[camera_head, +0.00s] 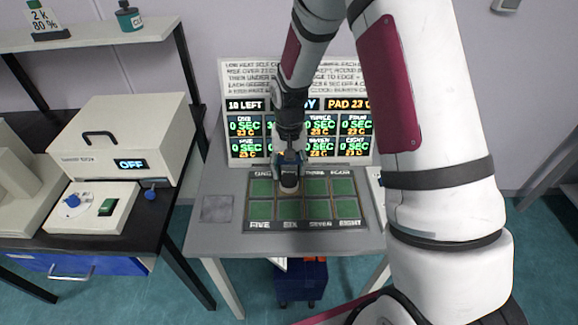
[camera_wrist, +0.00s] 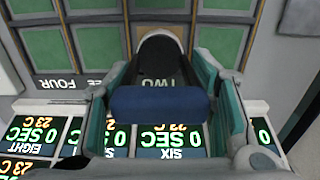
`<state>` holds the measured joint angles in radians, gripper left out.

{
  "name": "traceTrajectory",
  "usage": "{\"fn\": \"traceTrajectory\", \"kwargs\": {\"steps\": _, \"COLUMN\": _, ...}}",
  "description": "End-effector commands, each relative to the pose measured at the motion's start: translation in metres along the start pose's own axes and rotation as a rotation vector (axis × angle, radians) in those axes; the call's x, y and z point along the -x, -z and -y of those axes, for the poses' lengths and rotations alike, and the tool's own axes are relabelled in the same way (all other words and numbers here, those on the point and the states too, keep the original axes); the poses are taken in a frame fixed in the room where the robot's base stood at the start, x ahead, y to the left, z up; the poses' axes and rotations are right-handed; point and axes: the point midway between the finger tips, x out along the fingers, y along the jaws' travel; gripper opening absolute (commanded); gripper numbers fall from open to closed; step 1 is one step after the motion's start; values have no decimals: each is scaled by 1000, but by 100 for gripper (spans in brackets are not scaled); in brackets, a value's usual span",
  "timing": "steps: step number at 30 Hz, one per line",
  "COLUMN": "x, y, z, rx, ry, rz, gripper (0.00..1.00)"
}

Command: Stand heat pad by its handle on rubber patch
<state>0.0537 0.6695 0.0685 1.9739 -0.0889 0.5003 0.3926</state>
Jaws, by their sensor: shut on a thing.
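My gripper (camera_head: 289,172) points down over the upper row of the green patch board (camera_head: 305,226). It is shut on the heat pad's dark blue handle (camera_wrist: 160,104), which lies across between the teal fingers in the wrist view. The heat pad (camera_head: 289,190) hangs below the fingers, dark with a pale rim; it also shows in the wrist view (camera_wrist: 160,50). It is at patch two, beside the label TWO (camera_wrist: 168,83), and covers most of that patch. I cannot tell whether it touches the rubber. Patch one (camera_head: 262,188) and patch three (camera_head: 316,187) are uncovered on either side.
A lit display panel (camera_head: 245,110) stands behind the board, its cells reading 0 SEC and 23 C. A bare grey square (camera_head: 216,208) lies left of the board. A white machine (camera_head: 130,140) reading OFF sits on the left table. A blue box is under the table.

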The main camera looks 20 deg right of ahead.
Motion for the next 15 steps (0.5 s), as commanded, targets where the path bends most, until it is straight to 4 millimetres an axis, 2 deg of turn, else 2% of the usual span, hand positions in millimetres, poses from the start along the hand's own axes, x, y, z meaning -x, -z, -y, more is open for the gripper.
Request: {"fn": "traceTrajectory", "kwargs": {"steps": 15, "x": -4, "y": 0, "z": 0, "rx": 0, "ry": 0, "rz": -1, "gripper": 0}}
